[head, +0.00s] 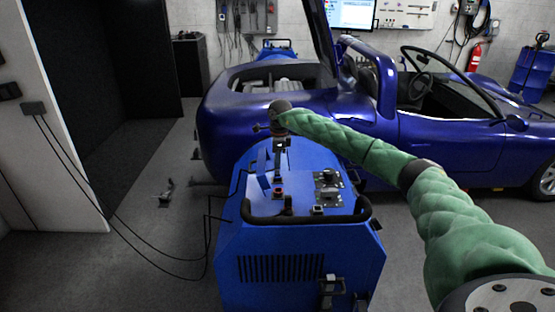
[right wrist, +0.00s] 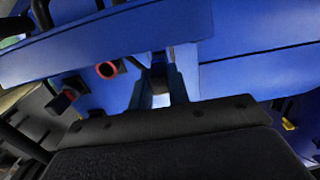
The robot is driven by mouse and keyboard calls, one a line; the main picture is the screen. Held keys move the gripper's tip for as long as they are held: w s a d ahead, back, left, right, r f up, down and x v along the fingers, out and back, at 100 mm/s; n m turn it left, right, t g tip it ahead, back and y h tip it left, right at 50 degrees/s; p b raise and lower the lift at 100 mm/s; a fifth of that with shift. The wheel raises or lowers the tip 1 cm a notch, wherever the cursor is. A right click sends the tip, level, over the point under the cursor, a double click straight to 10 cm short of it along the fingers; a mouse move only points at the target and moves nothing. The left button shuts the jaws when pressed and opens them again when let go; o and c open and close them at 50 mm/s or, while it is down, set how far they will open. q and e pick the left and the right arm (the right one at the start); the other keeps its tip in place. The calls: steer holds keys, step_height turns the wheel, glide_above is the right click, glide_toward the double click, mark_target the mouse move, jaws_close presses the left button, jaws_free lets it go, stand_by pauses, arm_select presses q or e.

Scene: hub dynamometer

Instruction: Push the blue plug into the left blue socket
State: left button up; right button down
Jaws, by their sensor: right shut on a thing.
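The blue dynamometer (head: 311,262) stands in front of me with sockets and fittings on its top. My right gripper (head: 278,172) points down over the left part of that top, at the end of the green-sleeved arm. In the right wrist view my right gripper (right wrist: 160,90) has its two pale fingers shut on a small dark thing, taken as the blue plug (right wrist: 158,74). The plug is mostly hidden by the fingers. The left blue socket cannot be made out, and I cannot tell whether the plug touches it. My left gripper is not in view.
A red-ringed fitting (right wrist: 107,69) is beside the fingers. A black rail (head: 310,219) edges the front of the dynamometer's top. Black cables (head: 160,257) hang at its left. A blue car (head: 440,140) stands close behind. Floor at the left is mostly clear.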

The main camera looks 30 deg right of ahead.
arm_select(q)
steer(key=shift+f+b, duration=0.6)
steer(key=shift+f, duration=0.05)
arm_select(e)
steer(key=shift+f, duration=1.35)
steer(key=c, duration=1.3)
jaws_free()
steer(key=shift+o, duration=0.2)
steer(key=shift+r, duration=0.4)
step_height(320, 180, up, 6)
steer(key=shift+d+f+b, duration=0.15)
steer(key=shift+f+b, duration=0.05)
steer(key=shift+b, duration=0.45)
steer(key=shift+s+r, duration=0.1)
steer(key=shift+r, duration=0.65)
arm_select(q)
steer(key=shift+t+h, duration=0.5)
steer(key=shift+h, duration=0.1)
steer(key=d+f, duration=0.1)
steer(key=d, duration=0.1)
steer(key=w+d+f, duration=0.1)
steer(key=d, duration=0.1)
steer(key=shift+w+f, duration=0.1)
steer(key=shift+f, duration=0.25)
